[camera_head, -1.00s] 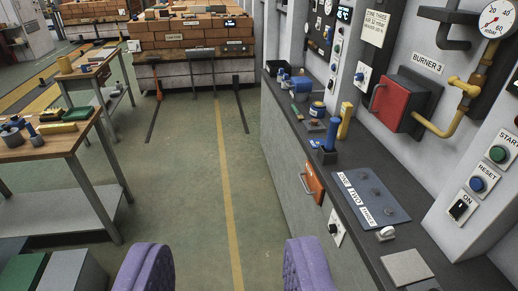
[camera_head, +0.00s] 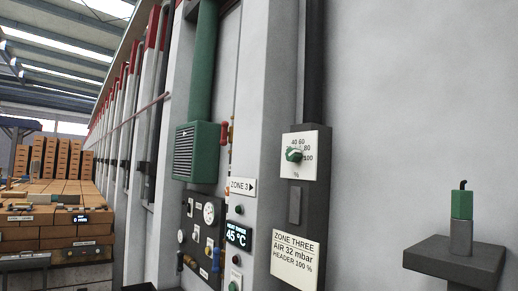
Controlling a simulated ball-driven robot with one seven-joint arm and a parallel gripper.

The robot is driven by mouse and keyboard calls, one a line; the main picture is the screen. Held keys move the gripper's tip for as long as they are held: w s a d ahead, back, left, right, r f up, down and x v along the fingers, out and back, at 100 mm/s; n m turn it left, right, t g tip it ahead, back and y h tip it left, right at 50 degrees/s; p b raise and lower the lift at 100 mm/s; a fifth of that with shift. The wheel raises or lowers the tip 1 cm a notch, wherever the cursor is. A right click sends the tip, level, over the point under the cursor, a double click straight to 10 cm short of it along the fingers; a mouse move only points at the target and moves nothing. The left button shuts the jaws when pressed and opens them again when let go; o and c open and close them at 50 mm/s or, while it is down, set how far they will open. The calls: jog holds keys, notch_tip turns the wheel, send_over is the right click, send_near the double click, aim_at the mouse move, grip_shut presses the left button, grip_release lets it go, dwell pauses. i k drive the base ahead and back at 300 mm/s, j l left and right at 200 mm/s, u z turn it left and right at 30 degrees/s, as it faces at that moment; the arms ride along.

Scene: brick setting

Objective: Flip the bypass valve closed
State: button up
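My gripper is not in this view. No part is labelled as the bypass valve, and I cannot tell which one it is. A green knob (camera_head: 294,155) sits on a white dial plate marked up to 100 %, on the dark post right of centre. Small red and orange handles (camera_head: 226,132) show at the wall edge beside the green box. A placard (camera_head: 296,257) below the dial reads "ZONE THREE, AIR 32 mbar, HEADER 100 %".
A green louvred box (camera_head: 197,152) with a green pipe hangs on the wall. A display (camera_head: 237,235) reads 45 °C under a ZONE 3 sign (camera_head: 242,187). A dark bracket (camera_head: 455,259) with a green-topped fitting (camera_head: 461,204) juts out at right. Brick stacks (camera_head: 55,212) stand at left.

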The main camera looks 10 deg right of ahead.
aim_at(223, 141)
jog(key=i+j+z, duration=0.15)
jog(key=i, duration=0.3)
jog(key=i+j+z, duration=0.15)
jog(key=i+j, duration=0.3)
jog(key=i+j+z, duration=0.15)
jog(key=i+j, duration=0.25)
jog(key=i+j+z, duration=0.15)
jog(key=i+j, duration=0.25)
jog(key=i+j+z, duration=0.15)
jog(key=i+j, duration=0.35)
jog(key=i+j+z, duration=0.15)
jog(key=i+j, duration=0.2)
jog(key=j, duration=0.2)
jog(key=i+j+z, duration=0.15)
jog(key=i+j, duration=0.2)
jog(key=j, duration=0.2)
